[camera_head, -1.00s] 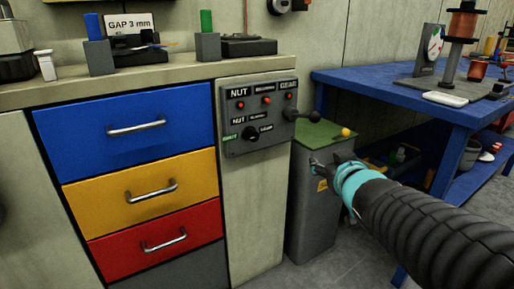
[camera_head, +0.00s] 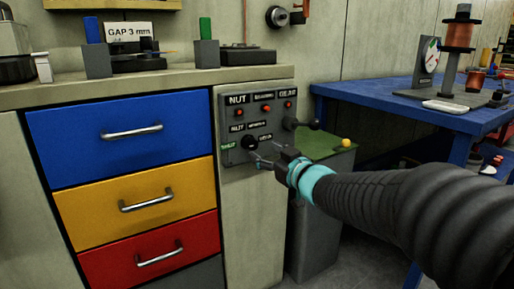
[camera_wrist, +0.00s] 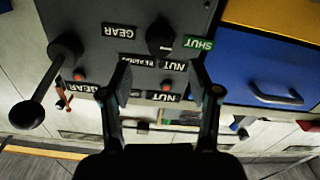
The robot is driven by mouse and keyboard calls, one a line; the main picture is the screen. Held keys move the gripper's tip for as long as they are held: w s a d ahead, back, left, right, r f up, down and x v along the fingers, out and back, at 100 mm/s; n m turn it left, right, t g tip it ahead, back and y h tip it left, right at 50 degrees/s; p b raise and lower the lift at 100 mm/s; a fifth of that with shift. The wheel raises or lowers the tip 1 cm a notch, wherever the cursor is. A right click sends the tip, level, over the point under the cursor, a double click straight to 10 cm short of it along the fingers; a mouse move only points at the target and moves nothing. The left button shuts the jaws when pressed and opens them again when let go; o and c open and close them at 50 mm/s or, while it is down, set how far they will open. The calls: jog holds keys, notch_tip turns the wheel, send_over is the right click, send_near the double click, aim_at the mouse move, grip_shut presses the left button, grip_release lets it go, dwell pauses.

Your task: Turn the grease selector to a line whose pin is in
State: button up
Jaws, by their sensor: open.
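The grey panel (camera_head: 228,176) is on the front of the cabinet, right of the drawers. The grease selector is a round black knob (camera_head: 250,142) low on it, with NUT, BEARING, GEAR and SHUT labels around it. Red pins (camera_head: 266,108) sit under the top labels; I cannot tell which is in. My gripper (camera_head: 264,157) is open and empty, just right of and below the knob. In the wrist view the panel is upside down, and the knob (camera_wrist: 160,38) lies beyond the open fingertips, apart from them.
A lever with a black ball (camera_head: 313,125) sticks out from the panel's right side, close above my gripper. A green-topped grey bin (camera_head: 318,150) with a yellow ball stands right of the cabinet. Drawer handles (camera_head: 132,131) project at left. A blue table (camera_head: 400,100) stands at right.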

aim_at(253, 144)
jog(key=x, duration=0.6)
jog(key=shift+w+a, duration=0.2)
jog(key=shift+w, duration=0.05)
jog(key=c, duration=1.2)
